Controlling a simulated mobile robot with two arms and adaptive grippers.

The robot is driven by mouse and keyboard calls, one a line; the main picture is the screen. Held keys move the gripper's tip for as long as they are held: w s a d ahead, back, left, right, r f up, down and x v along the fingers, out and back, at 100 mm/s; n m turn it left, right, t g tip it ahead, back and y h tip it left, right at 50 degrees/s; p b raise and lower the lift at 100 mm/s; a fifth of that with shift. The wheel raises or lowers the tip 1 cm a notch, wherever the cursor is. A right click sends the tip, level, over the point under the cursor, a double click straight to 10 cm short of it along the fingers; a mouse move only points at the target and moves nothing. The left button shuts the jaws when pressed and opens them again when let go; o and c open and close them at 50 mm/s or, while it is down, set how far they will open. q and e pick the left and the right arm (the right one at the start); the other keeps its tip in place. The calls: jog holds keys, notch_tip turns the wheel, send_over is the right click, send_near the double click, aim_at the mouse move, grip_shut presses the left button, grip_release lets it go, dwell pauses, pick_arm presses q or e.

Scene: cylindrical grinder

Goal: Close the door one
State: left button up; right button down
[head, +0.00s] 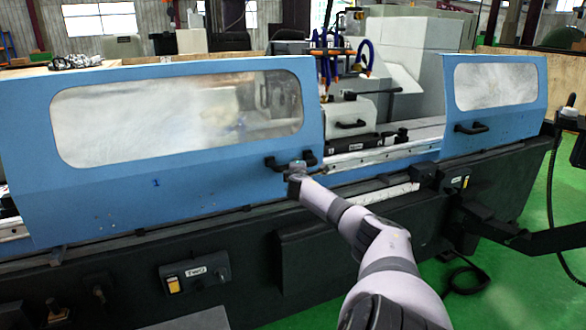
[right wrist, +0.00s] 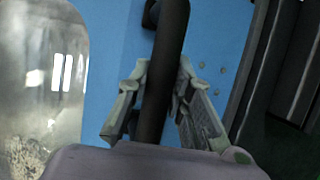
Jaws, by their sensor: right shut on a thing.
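The left blue sliding door (head: 100,195), marked with a small "1", has a wide cloudy window. Its black handle (head: 272,162) is near its right edge. My right gripper (head: 297,168) is at this handle. In the right wrist view its two fingers (right wrist: 158,105) lie on either side of the dark handle bar (right wrist: 168,60), shut on it, with the blue door panel (right wrist: 115,50) behind. The right blue door (head: 500,122) stands apart, and the open gap between the doors shows the grinder's inside. My left gripper is not in view.
In the gap are the wheel housing (head: 355,112) and blue hoses (head: 366,57). Below the doors runs a dark machine base (head: 250,265) with control boxes (head: 195,273). A dark arm with a panel comes in at the right. Green floor (head: 500,260) is free at the lower right.

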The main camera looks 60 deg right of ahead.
jog(key=shift+s+d, duration=0.1)
jog(key=shift+d, duration=0.05)
jog(key=c, duration=1.8)
grip_release()
jog(key=shift+c, duration=0.2)
jog(key=shift+o, duration=1.3)
jog(key=shift+s+d, duration=0.15)
jog(key=shift+o, duration=0.8)
jog(key=shift+a, duration=0.2)
